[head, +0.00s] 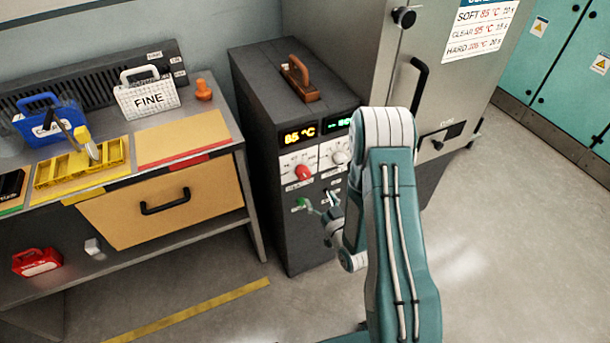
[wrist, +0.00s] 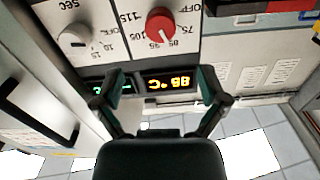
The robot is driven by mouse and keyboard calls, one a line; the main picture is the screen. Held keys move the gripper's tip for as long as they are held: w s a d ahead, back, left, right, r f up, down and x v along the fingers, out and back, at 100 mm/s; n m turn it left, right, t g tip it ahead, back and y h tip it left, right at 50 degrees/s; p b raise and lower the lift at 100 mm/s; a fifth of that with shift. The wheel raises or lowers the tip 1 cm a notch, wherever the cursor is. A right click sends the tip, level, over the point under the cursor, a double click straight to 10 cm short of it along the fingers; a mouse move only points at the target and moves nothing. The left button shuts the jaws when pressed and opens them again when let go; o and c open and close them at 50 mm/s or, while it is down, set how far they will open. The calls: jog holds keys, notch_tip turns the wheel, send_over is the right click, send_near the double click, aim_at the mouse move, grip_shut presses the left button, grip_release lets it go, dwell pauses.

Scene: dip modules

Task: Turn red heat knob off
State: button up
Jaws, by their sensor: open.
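The red heat knob (head: 304,173) is on the left white panel on the front of the dark control cabinet (head: 290,230). Above it, an amber display (head: 299,136) reads 85 °C. In the upside-down wrist view the red knob (wrist: 160,27) shows at top centre, with OFF and temperature marks around it. The amber display (wrist: 170,83) lies between my fingers in that view. My gripper (wrist: 160,80) is open and empty, its fingers apart from the knob. In the head view my gripper (head: 325,212) is low in front of the cabinet, partly hidden by my arm.
A white knob (head: 341,157) with a SEC scale sits right of the red one, under a green display (head: 340,123). A green switch (head: 303,203) is below. A workbench with a drawer (head: 165,208) stands left; a large grey machine (head: 450,60) stands right.

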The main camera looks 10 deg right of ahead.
aim_at(306, 176)
jog(key=x, duration=1)
jog(key=c, duration=1.1)
